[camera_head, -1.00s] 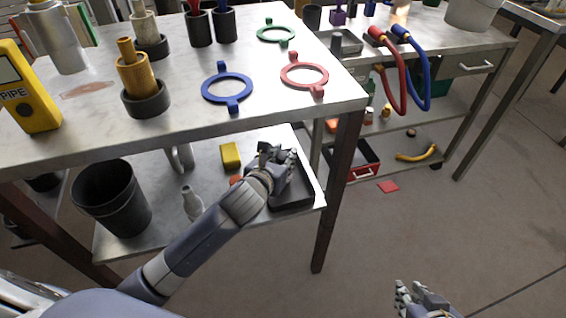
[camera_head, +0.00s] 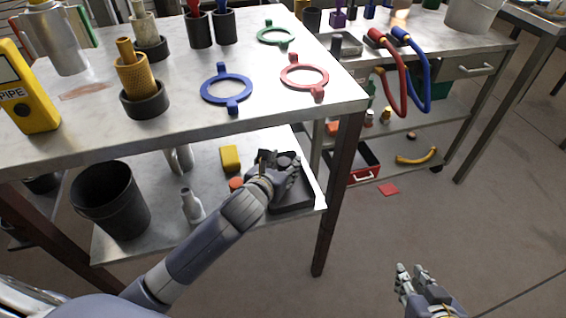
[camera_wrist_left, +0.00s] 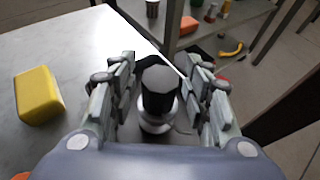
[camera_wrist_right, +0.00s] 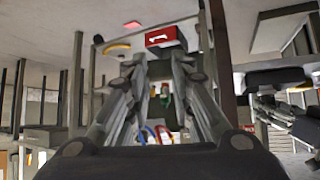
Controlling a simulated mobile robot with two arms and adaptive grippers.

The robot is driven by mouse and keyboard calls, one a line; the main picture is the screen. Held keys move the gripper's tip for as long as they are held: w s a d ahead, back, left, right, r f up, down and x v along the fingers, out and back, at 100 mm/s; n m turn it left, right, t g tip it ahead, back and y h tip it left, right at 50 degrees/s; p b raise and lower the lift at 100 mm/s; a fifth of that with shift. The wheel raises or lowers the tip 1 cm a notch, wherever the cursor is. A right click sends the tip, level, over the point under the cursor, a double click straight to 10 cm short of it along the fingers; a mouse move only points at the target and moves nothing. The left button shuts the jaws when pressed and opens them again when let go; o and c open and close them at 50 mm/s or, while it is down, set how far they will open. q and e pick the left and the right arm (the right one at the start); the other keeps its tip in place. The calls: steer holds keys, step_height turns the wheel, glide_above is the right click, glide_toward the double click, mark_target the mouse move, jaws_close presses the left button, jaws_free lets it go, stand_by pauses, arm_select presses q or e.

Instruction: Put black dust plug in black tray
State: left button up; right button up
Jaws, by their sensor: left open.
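The black dust plug (camera_wrist_left: 160,88), a dark faceted cap above a silvery collar, stands between the fingers of my left gripper (camera_wrist_left: 158,95) in the left wrist view. These fingers are spread apart, with gaps on both sides of the plug. The black tray (camera_head: 296,207) lies on the lower shelf, and my left gripper (camera_head: 272,168) is at its left part in the head view. Dark tray surface shows around the plug's base, but exact contact there is hard to tell. My right gripper (camera_head: 416,284) is open and empty, low over the floor, far from the tray.
A yellow block (camera_head: 230,156), an orange round thing (camera_head: 236,183), a pale bottle (camera_head: 192,205) and a black bucket (camera_head: 112,200) are left of the tray on the lower shelf. The tabletop (camera_head: 180,140) is above, with a table leg (camera_head: 335,190) to the right.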

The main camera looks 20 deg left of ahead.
arm_select(q)
steer(key=shift+r, duration=0.15)
steer(key=d+p+v, duration=0.1)
steer(key=p+v, duration=0.2)
steer(key=v, duration=0.9)
steer(key=s+a+f+n+g, duration=0.2)
steer(key=s+f+n+g, duration=0.3)
steer(key=s+n, duration=0.5)
steer(key=s+a+f+n+g, duration=0.1)
steer(key=s+f+n+g, duration=0.3)
steer(key=n, duration=2)
steer(key=shift+s+a+f+n+g+y, duration=0.35)
steer(key=shift+s+f, duration=1.25)
steer(key=shift+s, duration=1.9)
arm_select(e)
steer(key=s+d+f+g, duration=0.2)
steer(key=s+g, duration=0.1)
steer(key=s, duration=0.2)
steer(key=s+d+f+g+h, duration=0.1)
steer(key=s+f+g, duration=0.1)
steer(key=s, duration=0.4)
steer(key=shift+s+d+g+h, duration=0.2)
steer(key=shift+d+g+h, duration=0.15)
steer(key=shift+g, duration=0.25)
